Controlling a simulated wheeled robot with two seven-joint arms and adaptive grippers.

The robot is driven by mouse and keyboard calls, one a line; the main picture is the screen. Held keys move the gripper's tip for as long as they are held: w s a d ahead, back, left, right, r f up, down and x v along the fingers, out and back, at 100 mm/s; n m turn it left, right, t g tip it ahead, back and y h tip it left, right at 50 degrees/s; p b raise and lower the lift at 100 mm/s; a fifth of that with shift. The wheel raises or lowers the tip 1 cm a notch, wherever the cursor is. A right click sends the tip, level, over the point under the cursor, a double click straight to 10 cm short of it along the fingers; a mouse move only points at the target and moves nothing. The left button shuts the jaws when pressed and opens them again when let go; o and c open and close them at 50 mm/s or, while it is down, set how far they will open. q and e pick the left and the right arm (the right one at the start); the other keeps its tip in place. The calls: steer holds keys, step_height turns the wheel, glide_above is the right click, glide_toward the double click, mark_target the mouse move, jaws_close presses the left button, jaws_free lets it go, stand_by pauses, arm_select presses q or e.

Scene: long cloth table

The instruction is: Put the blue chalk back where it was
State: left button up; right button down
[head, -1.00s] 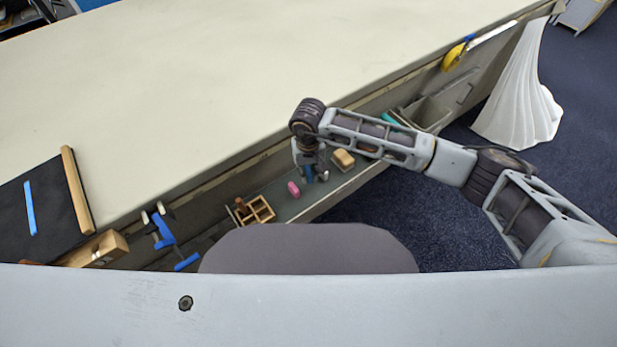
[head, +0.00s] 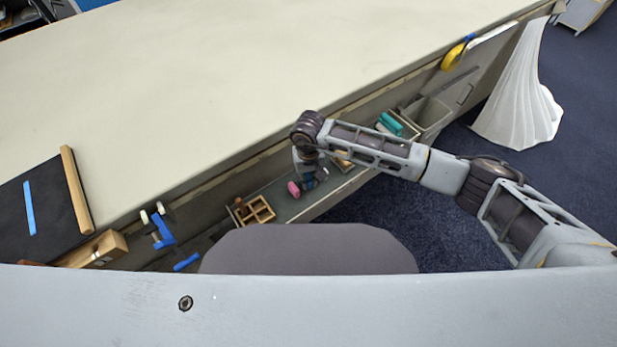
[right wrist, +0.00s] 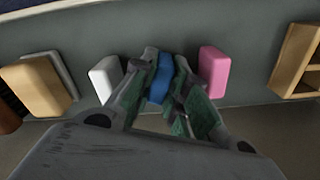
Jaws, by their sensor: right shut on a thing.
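In the right wrist view my right gripper (right wrist: 162,88) is shut on the blue chalk (right wrist: 160,80), which stands out between its two fingers. A white block (right wrist: 105,77) is to the left of the fingers and the pink chalk (right wrist: 214,72) is close on their right, both on the grey-green ledge. In the head view my right gripper (head: 311,182) reaches down to the ledge (head: 291,209) beside the pink chalk (head: 294,188). I cannot tell whether the blue chalk touches the ledge. My left gripper is not in view.
A wooden divided box (head: 261,212) stands left of the pink chalk. A wooden eraser-like block (right wrist: 40,84) lies left of the white block. Teal items (head: 390,122) and a grey bin (head: 430,113) are farther right.

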mark_target(308, 177)
steer(key=shift+f, duration=0.1)
steer(key=c, duration=1.4)
jaws_free()
step_height(308, 177, up, 12)
steer(key=shift+r, duration=0.15)
steer(key=shift+s, duration=0.1)
stand_by(0.3)
